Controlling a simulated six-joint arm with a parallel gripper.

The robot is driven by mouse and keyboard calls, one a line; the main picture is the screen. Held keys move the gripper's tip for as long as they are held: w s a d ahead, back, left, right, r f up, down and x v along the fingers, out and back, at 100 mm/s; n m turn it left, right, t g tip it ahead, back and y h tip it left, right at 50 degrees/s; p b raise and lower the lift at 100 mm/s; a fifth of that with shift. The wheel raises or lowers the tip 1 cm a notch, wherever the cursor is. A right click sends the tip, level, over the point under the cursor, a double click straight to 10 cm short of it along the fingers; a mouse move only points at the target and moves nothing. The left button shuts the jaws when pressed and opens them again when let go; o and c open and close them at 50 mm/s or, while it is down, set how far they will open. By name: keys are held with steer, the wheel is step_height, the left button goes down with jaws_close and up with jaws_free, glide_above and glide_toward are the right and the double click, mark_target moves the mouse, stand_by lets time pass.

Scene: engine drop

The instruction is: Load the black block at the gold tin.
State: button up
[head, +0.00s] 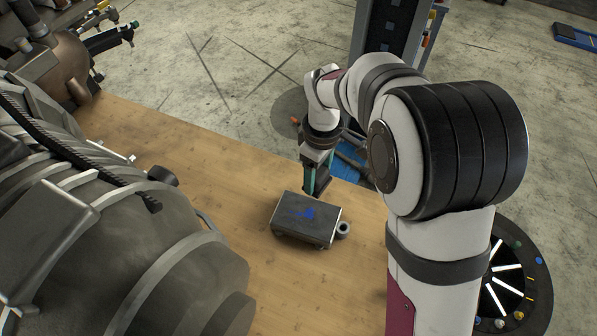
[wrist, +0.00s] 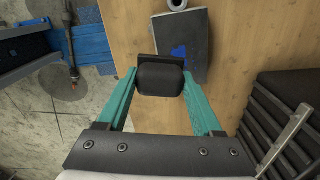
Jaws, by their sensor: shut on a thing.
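My gripper (head: 317,187) is over the wooden table, just behind a dark box in the head view. In the wrist view its teal fingers (wrist: 160,88) are shut on a black block (wrist: 161,79) with rounded edges. In the head view the held block is mostly hidden by the fingers. The flat dark grey box (head: 290,213) has a blue mark on top; it also shows in the wrist view (wrist: 196,28), partly behind the held block. I cannot make out a clearly gold tin in either view.
A small grey ring (head: 343,230) lies beside the box. A large grey engine (head: 165,270) fills the left of the head view, with a small black part (head: 162,175) near it. A brownish vessel (head: 68,62) stands at the upper left. Bare wooden table (head: 200,150) lies between.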

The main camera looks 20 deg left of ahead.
steer(key=d+m, duration=0.8)
steer(key=d, duration=2)
steer(key=shift+w+a+f, duration=0.15)
steer(key=shift+w+f, duration=0.05)
steer(key=shift+f, duration=1.3)
steer(key=shift+w+a+f, duration=0.1)
steer(key=shift+w+f, duration=0.05)
steer(key=shift+f, duration=1.3)
steer(key=shift+f, duration=0.6)
step_height(320, 180, up, 7)
